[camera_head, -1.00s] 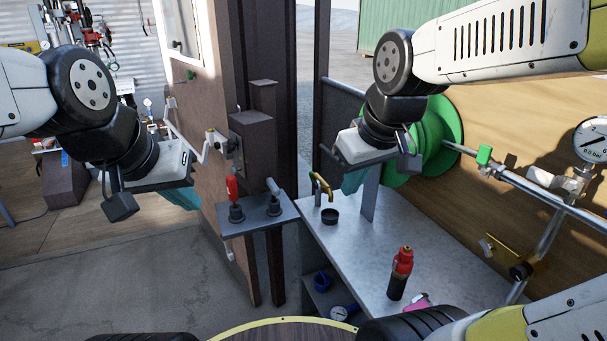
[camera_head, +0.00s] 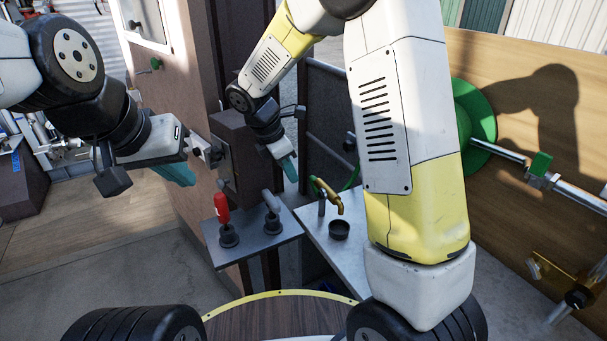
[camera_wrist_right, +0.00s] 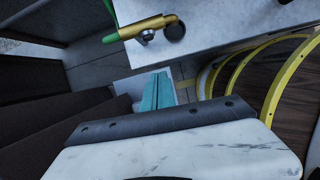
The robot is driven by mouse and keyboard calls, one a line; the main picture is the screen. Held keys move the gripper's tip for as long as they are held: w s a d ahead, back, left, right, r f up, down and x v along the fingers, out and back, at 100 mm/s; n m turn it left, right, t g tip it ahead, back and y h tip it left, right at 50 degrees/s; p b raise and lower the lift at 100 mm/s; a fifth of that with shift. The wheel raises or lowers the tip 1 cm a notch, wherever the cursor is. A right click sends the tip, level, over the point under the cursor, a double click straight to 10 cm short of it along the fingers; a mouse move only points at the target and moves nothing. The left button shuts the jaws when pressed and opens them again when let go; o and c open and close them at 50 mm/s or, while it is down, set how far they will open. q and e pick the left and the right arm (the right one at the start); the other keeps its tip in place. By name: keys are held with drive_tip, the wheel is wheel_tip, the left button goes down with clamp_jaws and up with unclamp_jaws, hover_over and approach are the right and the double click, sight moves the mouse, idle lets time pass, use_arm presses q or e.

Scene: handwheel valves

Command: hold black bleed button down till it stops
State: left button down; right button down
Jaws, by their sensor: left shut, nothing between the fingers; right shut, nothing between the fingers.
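A small black round knob (camera_head: 580,298) sits on the pipe fitting at the lower right of the head view; I take it for the bleed button, but cannot be sure. My left gripper (camera_head: 178,173) is shut and empty in front of the brown wall, left of the red lever (camera_head: 222,208) and far from the knob.
My right arm hides much of the bench. A green-handled pipe (camera_head: 540,165) and a brass lever (camera_head: 548,268) are on the right. A grey lever (camera_head: 271,203) stands beside the red one.

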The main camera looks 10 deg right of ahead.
sight(321, 195)
drive_tip(key=shift+w+a+f+n, duration=0.35)
drive_tip(key=shift+w+f, duration=0.1)
drive_tip(key=shift+w, duration=0.15)
drive_tip(key=w+d+f, duration=0.3)
drive_tip(key=d+f, duration=0.4)
drive_tip(key=f, duration=0.2)
drive_tip(key=shift+d+f, duration=0.1)
drive_tip(key=shift+d, duration=0.05)
